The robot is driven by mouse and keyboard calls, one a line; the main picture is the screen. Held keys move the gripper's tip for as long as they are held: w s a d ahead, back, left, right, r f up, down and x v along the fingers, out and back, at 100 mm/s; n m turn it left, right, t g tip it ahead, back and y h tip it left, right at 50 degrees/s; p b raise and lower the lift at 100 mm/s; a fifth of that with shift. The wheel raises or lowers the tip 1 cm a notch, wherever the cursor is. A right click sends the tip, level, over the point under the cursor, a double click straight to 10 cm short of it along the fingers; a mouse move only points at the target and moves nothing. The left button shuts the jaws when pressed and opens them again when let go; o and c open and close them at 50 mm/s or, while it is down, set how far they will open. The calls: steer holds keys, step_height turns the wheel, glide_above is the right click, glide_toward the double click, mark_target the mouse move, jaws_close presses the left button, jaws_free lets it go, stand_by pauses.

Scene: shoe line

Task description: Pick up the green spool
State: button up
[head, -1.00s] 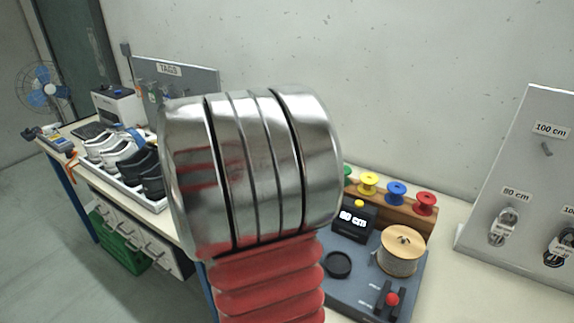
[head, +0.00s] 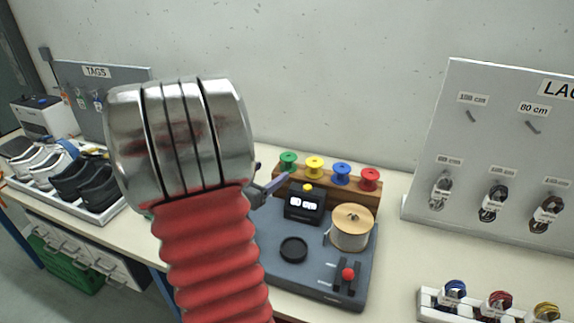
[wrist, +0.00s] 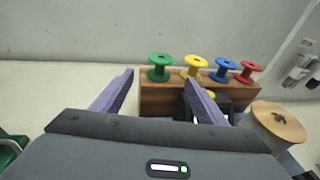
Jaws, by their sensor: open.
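The green spool (head: 288,161) stands at the left end of a brown wooden rack, in a row with yellow, blue and red spools. In the head view my arm hides most of the gripper; a finger (head: 272,188) shows just left of the rack, below the green spool.
The wooden rack (wrist: 160,97) also holds the yellow (head: 314,166), blue (head: 341,173) and red (head: 370,179) spools close together. In front are a black display box (head: 304,204), a large tan spool (head: 351,228) and a red-knobbed lever (head: 348,274). A wall stands behind.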

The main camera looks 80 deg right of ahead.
mark_target(283, 162)
steer(key=shift+x, duration=2.3)
steer(key=shift+d, duration=0.1)
steer(key=shift+x, duration=2.5)
steer(key=shift+r, duration=0.1)
steer(key=shift+c, duration=0.3)
steer(key=c, duration=1.1)
